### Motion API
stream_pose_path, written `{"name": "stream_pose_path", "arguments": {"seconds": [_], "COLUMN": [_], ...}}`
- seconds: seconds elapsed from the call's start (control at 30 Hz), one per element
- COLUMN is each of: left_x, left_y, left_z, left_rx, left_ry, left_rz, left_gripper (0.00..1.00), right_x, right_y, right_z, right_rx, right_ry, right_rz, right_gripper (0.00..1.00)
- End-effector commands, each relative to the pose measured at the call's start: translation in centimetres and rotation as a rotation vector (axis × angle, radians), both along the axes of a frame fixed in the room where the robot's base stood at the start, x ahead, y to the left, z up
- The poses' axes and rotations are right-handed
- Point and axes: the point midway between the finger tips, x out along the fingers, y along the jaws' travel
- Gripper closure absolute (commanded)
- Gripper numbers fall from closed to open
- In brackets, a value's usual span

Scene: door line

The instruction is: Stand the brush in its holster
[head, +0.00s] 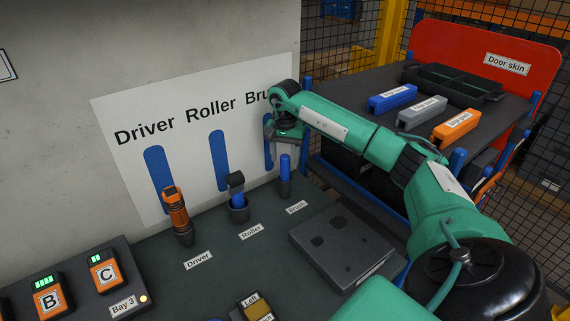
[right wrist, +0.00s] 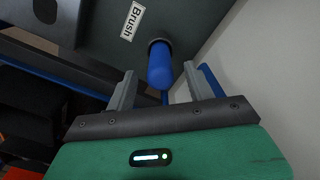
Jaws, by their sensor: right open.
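The brush shows as a blue handle (head: 285,164) standing upright in its dark holster (head: 285,187) beside the "Brush" label (head: 297,207). In the right wrist view the blue handle (right wrist: 160,68) sticks out of the round dark holster mouth (right wrist: 158,43), between the finger lines. My right gripper (head: 287,147) is just above the handle, pointing down. Its two fingers (right wrist: 160,75) are apart, with gaps to the handle on both sides. The brush's lower end is hidden in the holster. My left gripper is not in view.
An orange driver (head: 177,212) and a roller (head: 237,195) stand in holsters to the left. A grey box (head: 342,243) is right of the holsters. The sign wall (head: 190,150) rises close behind. A cart (head: 420,118) with blue, grey and orange bars is at right.

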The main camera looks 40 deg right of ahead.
Motion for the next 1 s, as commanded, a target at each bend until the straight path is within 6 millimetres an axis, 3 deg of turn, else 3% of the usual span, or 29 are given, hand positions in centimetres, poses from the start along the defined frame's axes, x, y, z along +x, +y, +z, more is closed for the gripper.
{"name": "stream_pose_path", "arguments": {"seconds": [0.3, 0.5, 0.7, 1.0], "left_x": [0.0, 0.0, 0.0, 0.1], "left_y": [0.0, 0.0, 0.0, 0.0], "left_z": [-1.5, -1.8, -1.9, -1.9], "left_rx": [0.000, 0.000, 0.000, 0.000], "left_ry": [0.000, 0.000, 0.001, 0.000], "left_rz": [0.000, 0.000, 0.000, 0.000], "left_gripper": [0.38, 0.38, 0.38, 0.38], "right_x": [0.1, 0.1, 0.0, 0.0], "right_y": [0.0, 0.0, 0.0, 0.0], "right_z": [6.5, 9.3, 10.5, 10.5], "right_rx": [0.001, 0.000, 0.001, 0.001], "right_ry": [-0.004, -0.002, 0.000, 0.001], "right_rz": [-0.001, -0.001, -0.001, -0.001], "right_gripper": [0.46, 0.46, 0.46, 0.46]}}
